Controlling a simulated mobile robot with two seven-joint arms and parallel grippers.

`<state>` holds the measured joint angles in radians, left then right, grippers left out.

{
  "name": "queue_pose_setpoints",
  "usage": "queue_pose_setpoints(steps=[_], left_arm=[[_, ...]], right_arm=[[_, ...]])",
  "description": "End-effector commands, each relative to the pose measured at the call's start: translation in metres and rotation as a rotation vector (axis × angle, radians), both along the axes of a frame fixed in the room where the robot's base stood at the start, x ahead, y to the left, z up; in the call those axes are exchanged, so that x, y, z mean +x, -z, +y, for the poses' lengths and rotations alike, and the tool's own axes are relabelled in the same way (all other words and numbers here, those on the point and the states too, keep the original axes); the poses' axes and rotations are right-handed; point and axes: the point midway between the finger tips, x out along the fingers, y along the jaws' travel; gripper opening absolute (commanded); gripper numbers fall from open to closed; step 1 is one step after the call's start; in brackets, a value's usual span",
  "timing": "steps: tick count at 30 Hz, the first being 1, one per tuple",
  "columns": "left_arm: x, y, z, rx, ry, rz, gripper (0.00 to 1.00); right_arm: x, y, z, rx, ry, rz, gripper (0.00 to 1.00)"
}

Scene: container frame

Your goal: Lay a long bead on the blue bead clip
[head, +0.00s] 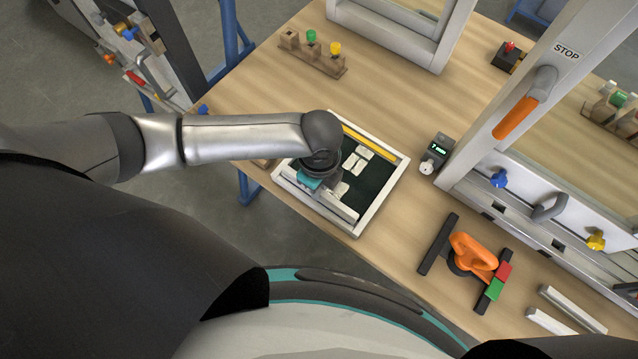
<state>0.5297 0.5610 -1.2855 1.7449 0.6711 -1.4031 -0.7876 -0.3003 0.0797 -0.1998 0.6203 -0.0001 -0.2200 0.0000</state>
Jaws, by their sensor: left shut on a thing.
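A blue clip (498,179) sits on the lower rail of the upright frame at right. My left gripper (318,190) points down into a pale-rimmed tray (392,185) with a dark floor. It is shut on a long pale bead (338,206) low in the tray's near side; my wrist hides the fingertips and part of the grip. Two other long pale bars (572,309) lie on the table at bottom right. My right gripper is out of view.
Small white pieces (357,162) and a yellow strip (367,142) lie in the tray.

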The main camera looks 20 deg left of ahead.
Motion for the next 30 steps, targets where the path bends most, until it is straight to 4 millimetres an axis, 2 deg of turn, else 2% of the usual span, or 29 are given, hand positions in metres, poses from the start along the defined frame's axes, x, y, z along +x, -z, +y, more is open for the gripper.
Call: queue_pose_setpoints(steps=[11, 12, 20, 30], left_arm=[[-0.0003, 0.0059, -0.0001, 0.0, 0.001, 0.0, 0.0], [-0.0002, 0.0055, -0.0001, 0.0, 0.001, 0.0, 0.21], [-0.0001, 0.0053, 0.0, 0.0, 0.0, 0.0, 0.5], [0.0002, 0.0013, 0.0002, 0.0, 0.0, 0.0, 0.51]], right_arm=[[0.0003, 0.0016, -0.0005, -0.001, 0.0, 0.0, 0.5], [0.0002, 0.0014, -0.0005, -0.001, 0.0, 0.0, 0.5], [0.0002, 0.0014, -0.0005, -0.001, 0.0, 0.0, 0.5], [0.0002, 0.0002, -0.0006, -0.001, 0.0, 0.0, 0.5]])
